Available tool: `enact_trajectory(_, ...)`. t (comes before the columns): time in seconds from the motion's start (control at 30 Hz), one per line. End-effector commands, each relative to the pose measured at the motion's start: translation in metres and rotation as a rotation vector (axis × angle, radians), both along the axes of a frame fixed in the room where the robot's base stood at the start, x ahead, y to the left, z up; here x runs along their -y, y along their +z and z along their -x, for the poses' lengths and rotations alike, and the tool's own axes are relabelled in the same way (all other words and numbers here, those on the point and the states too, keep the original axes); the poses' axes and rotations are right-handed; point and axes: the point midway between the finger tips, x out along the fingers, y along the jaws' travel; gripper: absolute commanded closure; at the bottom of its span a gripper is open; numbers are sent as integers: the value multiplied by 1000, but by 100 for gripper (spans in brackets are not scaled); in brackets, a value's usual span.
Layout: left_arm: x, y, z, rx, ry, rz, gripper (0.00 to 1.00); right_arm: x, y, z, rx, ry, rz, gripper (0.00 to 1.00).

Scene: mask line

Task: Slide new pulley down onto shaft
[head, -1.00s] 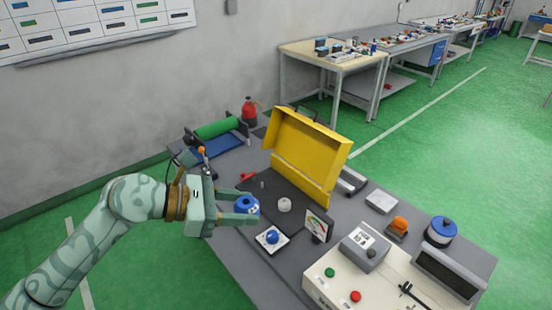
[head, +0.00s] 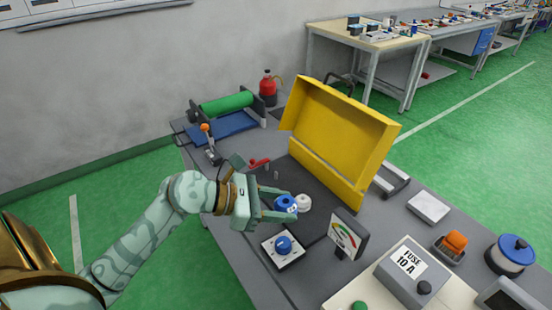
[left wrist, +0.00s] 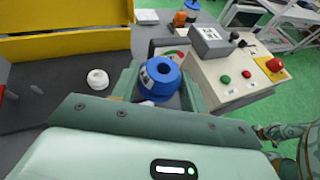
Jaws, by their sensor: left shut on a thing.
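A blue pulley (head: 284,202) with a centre hole is clamped between the fingers of my left gripper (head: 289,204). In the left wrist view the blue pulley (left wrist: 160,77) sits between the two green fingers, its hole and a white label facing the camera. A white ring-shaped part (head: 304,202) with a hole rests on the dark plate (head: 318,183), just beyond the blue pulley in the head view; it also shows in the left wrist view (left wrist: 97,79). A small upright pin (head: 276,175) stands on the plate; I cannot tell whether it is the shaft. My right gripper is out of view.
A yellow guard (head: 340,135) stands open behind the plate. A blue knob (head: 284,244) on a white base and a dial gauge (head: 346,234) are close to the gripper. A fuse box (head: 410,270) is to the right. A red-handled part (head: 259,163) and a green roller (head: 227,105) are farther back.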

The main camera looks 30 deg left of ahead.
Motion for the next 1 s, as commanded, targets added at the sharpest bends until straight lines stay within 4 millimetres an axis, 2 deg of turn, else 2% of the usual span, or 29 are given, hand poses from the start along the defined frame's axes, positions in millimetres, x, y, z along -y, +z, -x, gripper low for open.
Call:
enact_trajectory(0.03, -13, -25, -17, -5, 61, 4, 79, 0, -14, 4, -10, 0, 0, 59)
enact_trajectory(0.1, -36, -44, -45, 0, 164, 1, 79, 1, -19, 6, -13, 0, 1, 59)
enact_trajectory(0.2, -74, -63, -87, 2, 329, 2, 79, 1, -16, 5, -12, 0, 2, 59)
enact_trajectory(0.33, -118, -75, -140, 0, 534, 7, 79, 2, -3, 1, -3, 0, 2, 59)
enact_trajectory(0.4, -134, -78, -162, -5, 621, 10, 79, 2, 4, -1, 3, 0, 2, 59)
enact_trajectory(0.5, -147, -84, -184, -13, 704, 9, 79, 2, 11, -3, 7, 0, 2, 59)
enact_trajectory(0.6, -152, -89, -197, -21, 751, 9, 79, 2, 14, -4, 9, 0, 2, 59)
enact_trajectory(0.73, -154, -96, -204, -26, 774, 7, 79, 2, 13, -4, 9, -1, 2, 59)
enact_trajectory(1.0, -153, -121, -204, -29, 775, 5, 79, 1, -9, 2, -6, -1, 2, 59)
